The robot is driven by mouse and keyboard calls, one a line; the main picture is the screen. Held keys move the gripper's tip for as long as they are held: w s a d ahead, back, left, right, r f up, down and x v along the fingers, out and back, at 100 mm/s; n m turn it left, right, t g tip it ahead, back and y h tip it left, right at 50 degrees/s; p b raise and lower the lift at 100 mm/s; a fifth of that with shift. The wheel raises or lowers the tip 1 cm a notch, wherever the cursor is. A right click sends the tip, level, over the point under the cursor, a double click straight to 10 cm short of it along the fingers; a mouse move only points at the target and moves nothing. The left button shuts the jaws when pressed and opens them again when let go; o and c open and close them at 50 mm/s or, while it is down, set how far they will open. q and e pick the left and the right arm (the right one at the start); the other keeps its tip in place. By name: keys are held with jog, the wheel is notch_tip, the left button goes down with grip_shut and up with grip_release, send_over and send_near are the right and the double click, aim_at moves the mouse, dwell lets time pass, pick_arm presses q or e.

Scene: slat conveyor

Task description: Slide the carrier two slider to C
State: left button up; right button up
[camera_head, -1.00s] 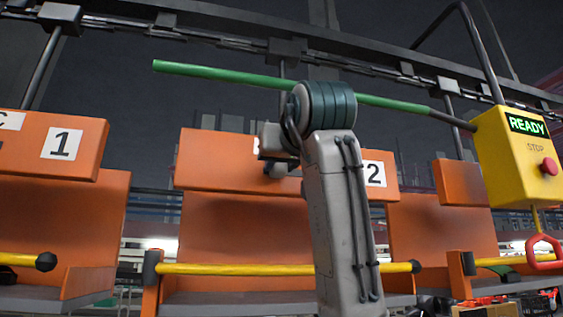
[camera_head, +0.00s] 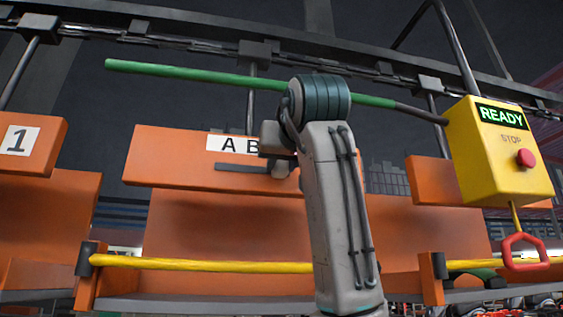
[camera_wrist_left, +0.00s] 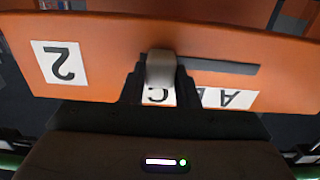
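Carrier two's orange panel (camera_head: 160,158) is in the middle of the head view, with a white letter strip (camera_head: 232,145) and a dark slot (camera_head: 238,167). My left arm hides its right part. In the left wrist view, where the labels appear upside down, the panel has a "2" label (camera_wrist_left: 62,63). The grey slider knob (camera_wrist_left: 160,63) is at the slot's end, in line with the letter C (camera_wrist_left: 158,97). My left gripper (camera_wrist_left: 159,82) has its dark fingers on both sides of the knob, closed against it. My right gripper is in neither view.
A yellow box (camera_head: 500,155) at the right shows READY and has a red button and a red pull handle (camera_head: 525,252). A green bar (camera_head: 190,75) passes behind my arm. Carrier one's panel (camera_head: 30,142) is at the left. A yellow rail (camera_head: 200,264) runs low in front.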

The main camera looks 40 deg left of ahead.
pick_arm(q)
jog(key=o, duration=0.4)
jog(key=shift+w, duration=0.1)
jog(key=shift+c, duration=0.2)
jog(key=shift+o, duration=0.2)
jog(key=shift+w, duration=0.2)
jog(key=shift+d+f, duration=0.1)
jog(key=shift+d, duration=0.05)
jog(key=shift+s+d+b, duration=0.3)
jog(key=shift+s+b, duration=0.05)
jog(key=shift+b, duration=0.1)
jog(key=b+v, duration=0.4)
jog(key=v, duration=0.6)
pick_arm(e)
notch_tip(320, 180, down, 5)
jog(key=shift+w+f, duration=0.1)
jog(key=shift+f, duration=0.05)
pick_arm(q)
jog(key=shift+w+a, duration=0.15)
jog(key=shift+w, duration=0.05)
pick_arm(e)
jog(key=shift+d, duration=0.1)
